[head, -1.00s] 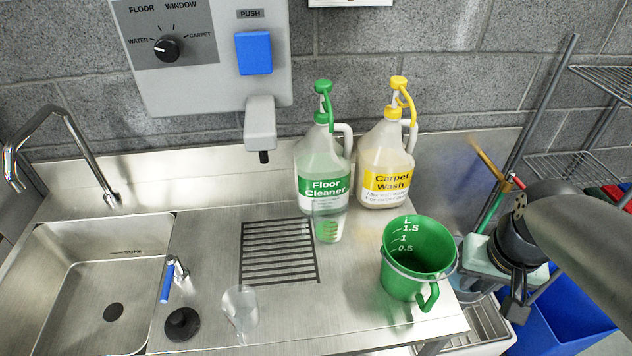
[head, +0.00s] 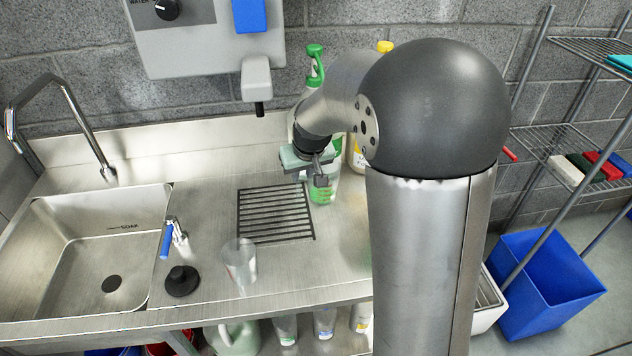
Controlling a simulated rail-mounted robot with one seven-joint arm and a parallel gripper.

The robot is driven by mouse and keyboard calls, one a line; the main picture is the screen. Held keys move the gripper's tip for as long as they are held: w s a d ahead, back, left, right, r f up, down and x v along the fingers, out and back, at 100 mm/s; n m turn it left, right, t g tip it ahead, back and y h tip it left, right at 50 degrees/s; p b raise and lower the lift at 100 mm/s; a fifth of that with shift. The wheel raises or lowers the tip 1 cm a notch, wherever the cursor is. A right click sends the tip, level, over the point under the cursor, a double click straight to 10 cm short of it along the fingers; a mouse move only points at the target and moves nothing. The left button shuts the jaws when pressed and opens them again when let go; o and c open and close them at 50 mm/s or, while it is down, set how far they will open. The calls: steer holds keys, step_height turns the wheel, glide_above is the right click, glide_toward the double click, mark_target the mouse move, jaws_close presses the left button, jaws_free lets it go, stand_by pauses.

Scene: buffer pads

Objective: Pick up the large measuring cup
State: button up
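Another clear cup (head: 239,264) with faint markings stands nearer the front edge, left of the grate's lower corner. I cannot tell for sure which is the large one. My gripper (head: 318,179) hangs at the upper part of the green-marked cup and partly covers it; whether they touch is unclear. Its fingers are too small and overlapped to tell open from shut. The green jug with litre marks is hidden behind my arm.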

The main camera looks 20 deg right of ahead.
mark_target(299, 189)
steer(key=p+x, duration=0.2)
steer(key=x, duration=0.8)
jaws_close()
